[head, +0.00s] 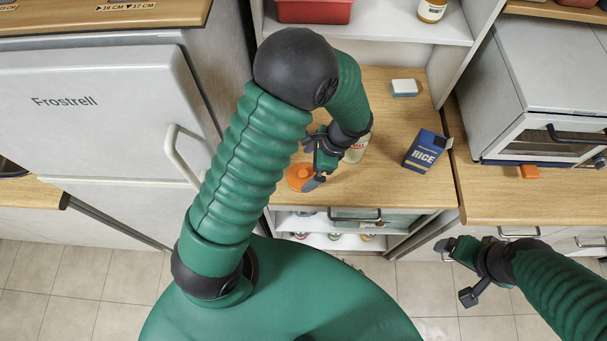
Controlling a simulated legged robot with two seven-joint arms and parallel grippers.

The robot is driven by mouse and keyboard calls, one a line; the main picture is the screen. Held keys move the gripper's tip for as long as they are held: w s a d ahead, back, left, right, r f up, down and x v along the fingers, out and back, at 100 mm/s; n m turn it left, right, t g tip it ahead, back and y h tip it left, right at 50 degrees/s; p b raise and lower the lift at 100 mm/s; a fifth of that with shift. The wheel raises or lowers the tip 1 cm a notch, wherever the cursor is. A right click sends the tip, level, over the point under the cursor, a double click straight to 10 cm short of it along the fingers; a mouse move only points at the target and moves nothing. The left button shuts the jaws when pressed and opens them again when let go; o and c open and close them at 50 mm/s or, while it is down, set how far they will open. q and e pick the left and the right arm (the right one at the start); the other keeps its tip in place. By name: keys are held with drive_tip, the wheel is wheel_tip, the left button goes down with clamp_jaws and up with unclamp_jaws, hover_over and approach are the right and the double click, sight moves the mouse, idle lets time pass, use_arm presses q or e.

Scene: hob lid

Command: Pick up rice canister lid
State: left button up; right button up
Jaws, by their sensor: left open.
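An orange round lid (297,179) lies on the wooden counter near its front edge. My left gripper (312,166) is open right at the lid, with one dark finger over its right side. I cannot tell whether the finger touches it. A pale canister (358,150) with a red-marked label stands just right of my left gripper, partly hidden behind it. My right gripper (456,272) is open and empty, in front of the drawers at the lower right.
A blue box marked RICE (422,153) and a white-and-blue block (404,88) stand on the counter (400,190). An oven (545,95) and a small orange block (529,172) are at the right. A fridge (95,110) is at the left. Open shelves lie below the counter.

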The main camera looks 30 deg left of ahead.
sight(304, 172)
use_arm(q)
drive_tip(key=p+x, duration=0.1)
drive_tip(key=x, duration=0.4)
drive_tip(key=shift+w, duration=0.15)
drive_tip(key=shift+w+d+f, duration=0.1)
drive_tip(key=shift+d+f, duration=0.05)
drive_tip(key=shift+d, duration=0.15)
drive_tip(key=shift+c, duration=1.5)
drive_tip(key=shift+a, duration=0.25)
drive_tip(key=c, duration=1)
drive_tip(key=shift+o, duration=0.2)
